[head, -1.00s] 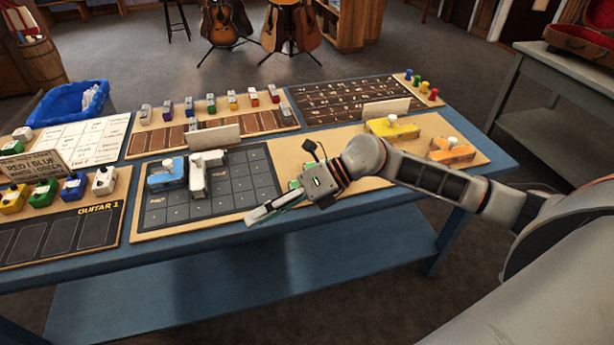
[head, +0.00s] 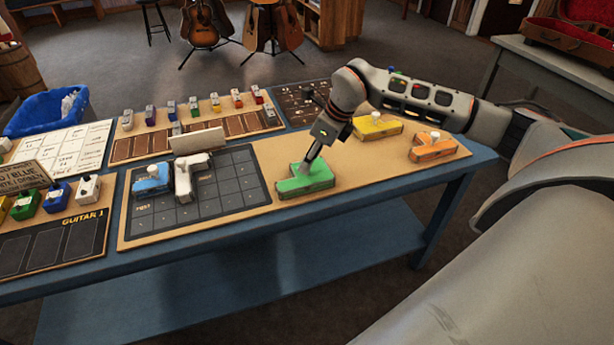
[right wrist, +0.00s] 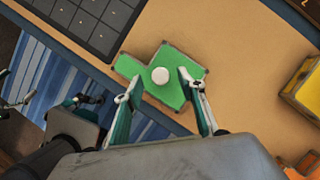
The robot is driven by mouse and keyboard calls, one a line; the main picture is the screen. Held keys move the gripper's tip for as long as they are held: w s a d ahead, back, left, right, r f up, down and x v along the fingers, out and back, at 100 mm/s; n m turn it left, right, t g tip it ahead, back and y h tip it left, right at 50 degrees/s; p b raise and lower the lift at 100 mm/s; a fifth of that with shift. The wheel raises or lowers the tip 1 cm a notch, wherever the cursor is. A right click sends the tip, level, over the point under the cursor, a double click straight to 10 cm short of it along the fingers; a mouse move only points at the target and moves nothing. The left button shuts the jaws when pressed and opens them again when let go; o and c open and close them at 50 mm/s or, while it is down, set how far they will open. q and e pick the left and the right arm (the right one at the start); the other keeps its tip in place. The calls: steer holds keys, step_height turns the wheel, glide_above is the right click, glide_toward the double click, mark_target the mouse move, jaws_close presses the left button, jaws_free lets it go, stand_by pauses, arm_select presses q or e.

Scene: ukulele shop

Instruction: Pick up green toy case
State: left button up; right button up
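The green toy case (head: 305,184) lies on the tan board, just right of the dark grid. It also shows in the right wrist view (right wrist: 177,91), with a round white knob (right wrist: 160,75) on top. My right gripper (head: 306,163) points down over the case. In the right wrist view its two fingers (right wrist: 158,84) are spread apart, one on each side of the knob, with a gap between them and the knob. Whether the fingertips touch the case cannot be told.
Blue (head: 151,179) and white (head: 191,176) cases sit on the dark grid (head: 240,185) to the left. Yellow (head: 376,126) and orange (head: 432,147) cases lie to the right, near my right arm. A small upright sign (head: 199,141) stands behind the grid.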

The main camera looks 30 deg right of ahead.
steer(key=shift+x, duration=1.55)
steer(key=shift+c, duration=0.5)
jaws_close()
steer(key=shift+r, duration=0.15)
